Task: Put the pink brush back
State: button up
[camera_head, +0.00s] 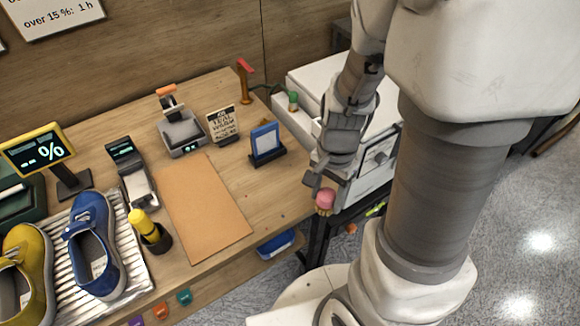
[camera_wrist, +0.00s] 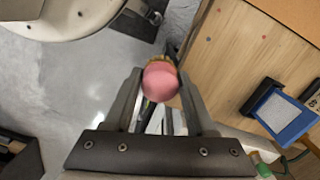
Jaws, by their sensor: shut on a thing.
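The pink brush (camera_head: 325,199) is held in my gripper (camera_head: 318,186), off the right end of the wooden table. In the wrist view the pink brush (camera_wrist: 160,82) shows its round pink top between the two fingers of my gripper (camera_wrist: 161,85), with a tan edge behind it. My gripper is shut on it. The brush is in the air, beside the table edge and in front of the white drawer cabinet (camera_head: 375,160). Its lower side is mostly hidden in both views.
A blue tray (camera_head: 276,244) hangs below the edge.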

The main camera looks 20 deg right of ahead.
jog(key=shift+n+t, duration=0.3)
jog(key=shift+n, duration=0.5)
jog(key=w+a+f, duration=0.1)
jog(key=w, duration=0.3)
jog(key=w+a+f, duration=0.1)
jog(key=w+f, duration=0.1)
jog(key=w, duration=0.2)
jog(key=w+a+f+b, duration=0.1)
jog(key=w+f, duration=0.1)
jog(key=w, duration=0.2)
jog(key=shift+a, duration=0.35)
jog(key=shift+f+b, duration=0.4)
jog(key=shift+f, duration=1.55)
jog(key=shift+f, duration=0.15)
jog(key=o, duration=1.2)
